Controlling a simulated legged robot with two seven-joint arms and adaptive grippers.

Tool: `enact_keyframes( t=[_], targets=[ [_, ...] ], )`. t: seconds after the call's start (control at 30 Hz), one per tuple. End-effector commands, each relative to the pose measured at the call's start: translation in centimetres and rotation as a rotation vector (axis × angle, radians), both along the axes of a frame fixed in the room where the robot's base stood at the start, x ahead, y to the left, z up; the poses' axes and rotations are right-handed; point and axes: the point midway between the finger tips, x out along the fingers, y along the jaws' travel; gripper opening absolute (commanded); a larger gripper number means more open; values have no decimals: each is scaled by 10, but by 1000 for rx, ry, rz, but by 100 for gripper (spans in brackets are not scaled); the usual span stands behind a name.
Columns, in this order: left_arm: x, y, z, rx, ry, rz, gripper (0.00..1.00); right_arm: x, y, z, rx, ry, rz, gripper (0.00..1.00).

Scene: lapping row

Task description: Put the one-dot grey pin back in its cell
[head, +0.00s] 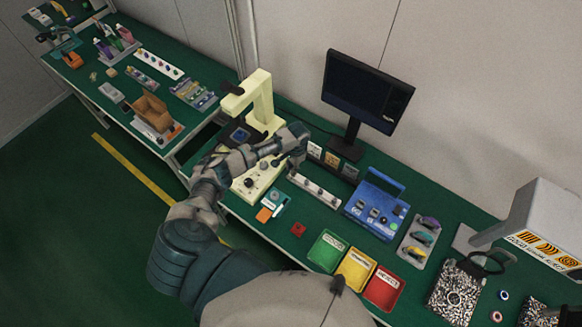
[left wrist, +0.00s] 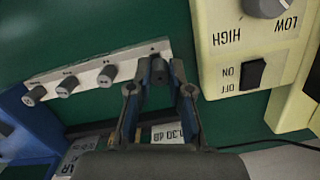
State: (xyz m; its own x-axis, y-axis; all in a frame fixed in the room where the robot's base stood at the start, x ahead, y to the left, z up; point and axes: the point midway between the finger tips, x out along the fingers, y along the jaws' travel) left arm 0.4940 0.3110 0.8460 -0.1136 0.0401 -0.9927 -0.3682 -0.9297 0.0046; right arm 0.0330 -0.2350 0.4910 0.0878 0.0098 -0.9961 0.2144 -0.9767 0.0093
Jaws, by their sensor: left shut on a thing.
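The white pin rack (head: 318,189) lies on the green bench just right of my left gripper (head: 294,164). In the left wrist view the rack (left wrist: 88,77) runs leftward from my left gripper (left wrist: 161,72) and carries three grey pins, one of them near its middle (left wrist: 107,75). My left gripper is shut on a grey pin (left wrist: 159,72) at the rack's right end there. The fingers hide most of this pin, and I cannot read its dot or tell whether it is seated in the cell. My right gripper is not in view.
A cream machine (head: 258,107) stands close left of the gripper; its panel (left wrist: 245,45) is near the fingers in the wrist view. A blue case (head: 375,208) stands right of the rack. A monitor (head: 365,92) and small labelled boxes (head: 331,160) are behind. Coloured trays (head: 355,268) lie in front.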

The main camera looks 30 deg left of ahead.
Motion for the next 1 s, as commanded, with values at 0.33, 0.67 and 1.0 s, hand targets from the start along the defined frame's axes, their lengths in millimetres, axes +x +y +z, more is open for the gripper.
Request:
enact_keyframes(
  t=[0.33, 0.67, 1.0],
  targets=[
    [0, 3, -9, -3, 0, -1, 0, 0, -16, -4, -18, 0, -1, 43],
    [0, 3, -9, -3, 1, 0, 0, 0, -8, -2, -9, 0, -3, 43],
    [0, 2, -4, -2, 0, 1, 0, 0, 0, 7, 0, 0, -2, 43]
  ],
)
